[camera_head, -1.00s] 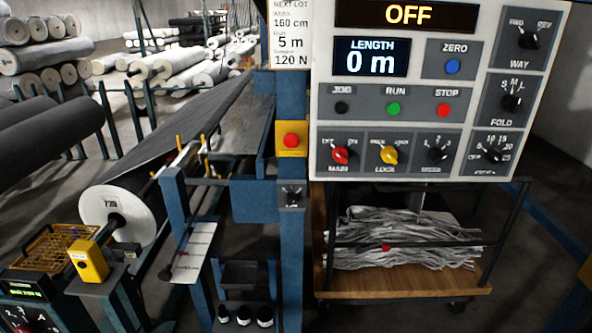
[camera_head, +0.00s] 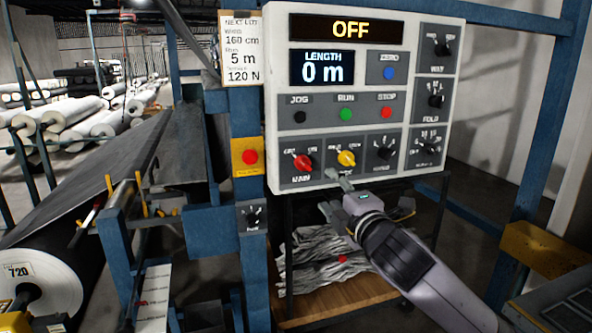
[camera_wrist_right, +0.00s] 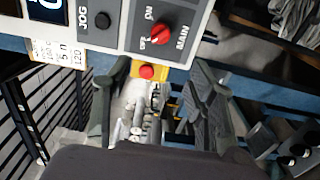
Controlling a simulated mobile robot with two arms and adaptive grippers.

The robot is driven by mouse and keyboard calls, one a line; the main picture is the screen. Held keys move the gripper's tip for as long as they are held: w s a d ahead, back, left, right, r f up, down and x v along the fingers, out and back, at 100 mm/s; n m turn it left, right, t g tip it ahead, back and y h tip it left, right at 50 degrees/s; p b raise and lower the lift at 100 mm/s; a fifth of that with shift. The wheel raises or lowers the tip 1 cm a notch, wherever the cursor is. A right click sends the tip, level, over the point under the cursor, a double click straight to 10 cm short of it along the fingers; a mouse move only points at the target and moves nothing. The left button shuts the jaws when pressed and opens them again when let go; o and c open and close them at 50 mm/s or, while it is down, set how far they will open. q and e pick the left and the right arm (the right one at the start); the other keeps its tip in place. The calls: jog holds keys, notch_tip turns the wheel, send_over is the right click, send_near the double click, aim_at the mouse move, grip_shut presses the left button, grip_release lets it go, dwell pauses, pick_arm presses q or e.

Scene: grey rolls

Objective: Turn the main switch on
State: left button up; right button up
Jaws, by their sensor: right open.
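The main switch is a red knob (camera_head: 303,162) labelled MAIN at the lower left of the white control panel (camera_head: 278,120). It also shows near the top of the right wrist view (camera_wrist_right: 162,34), with ON and OFF marks around it. The panel's top display (camera_head: 346,29) reads OFF. My right gripper (camera_head: 331,191) is open and empty, below and to the right of the red knob and apart from it. Its two fingers show spread in the right wrist view (camera_wrist_right: 152,85). My left gripper is not in view.
A yellow knob (camera_head: 346,158) sits right beside the main switch. Black, green and red buttons (camera_head: 387,112) are in the row above. A red button on a yellow plate (camera_head: 250,157) is on the blue post left of the panel. A cart with grey scraps (camera_head: 320,262) stands below.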

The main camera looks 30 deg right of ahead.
aim_at(306, 167)
jog(key=p+x, duration=0.2)
jog(key=x, duration=1.4)
jog(key=shift+w+p, duration=0.1)
jog(key=shift+p, duration=0.3)
jog(key=shift+c, duration=0.4)
jog(key=c, duration=1.1)
